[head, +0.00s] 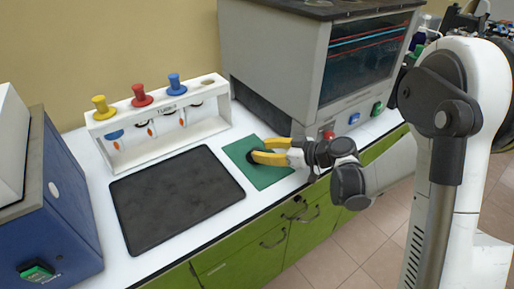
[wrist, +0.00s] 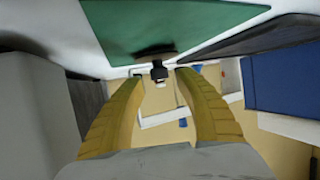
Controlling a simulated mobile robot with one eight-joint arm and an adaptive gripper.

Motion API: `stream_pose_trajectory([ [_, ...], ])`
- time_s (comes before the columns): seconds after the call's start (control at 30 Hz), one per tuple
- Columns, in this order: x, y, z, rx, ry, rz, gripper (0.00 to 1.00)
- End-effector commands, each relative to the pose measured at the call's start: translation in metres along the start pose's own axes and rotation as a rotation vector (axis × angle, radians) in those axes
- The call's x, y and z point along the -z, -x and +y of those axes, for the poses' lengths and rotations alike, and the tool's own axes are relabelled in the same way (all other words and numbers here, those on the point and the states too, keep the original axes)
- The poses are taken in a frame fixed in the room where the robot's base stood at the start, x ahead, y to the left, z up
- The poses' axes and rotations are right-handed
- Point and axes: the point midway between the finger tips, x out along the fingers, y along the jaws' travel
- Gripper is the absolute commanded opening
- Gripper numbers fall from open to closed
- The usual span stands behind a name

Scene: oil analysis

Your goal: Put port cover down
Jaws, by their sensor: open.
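The port cover (head: 251,156) is a small dark piece on the green mat (head: 270,176), partly hidden by my yellow fingers in the head view. In the wrist view the port cover (wrist: 158,71) shows a black knob on a dark round base against the green mat (wrist: 200,22). My gripper (head: 262,150) is low over the mat's upper left part, its fingers spread on either side of the cover. In the wrist view my gripper (wrist: 159,75) has visible gaps between both fingertips and the knob.
A black tray (head: 175,197) lies left of the mat. A white rack (head: 157,125) with yellow, red and blue stoppers stands behind it. A grey machine (head: 280,65) with a glass front is close behind my gripper. A blue device (head: 60,215) stands at left.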

Motion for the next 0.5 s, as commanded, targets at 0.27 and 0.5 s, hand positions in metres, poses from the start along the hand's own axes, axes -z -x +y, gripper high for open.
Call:
stream_pose_trajectory([
  [0.27,0.003,0.065,0.001,-0.003,-0.003,0.001,0.41],
  [0.5,0.001,0.091,0.001,-0.001,-0.001,0.000,0.41],
])
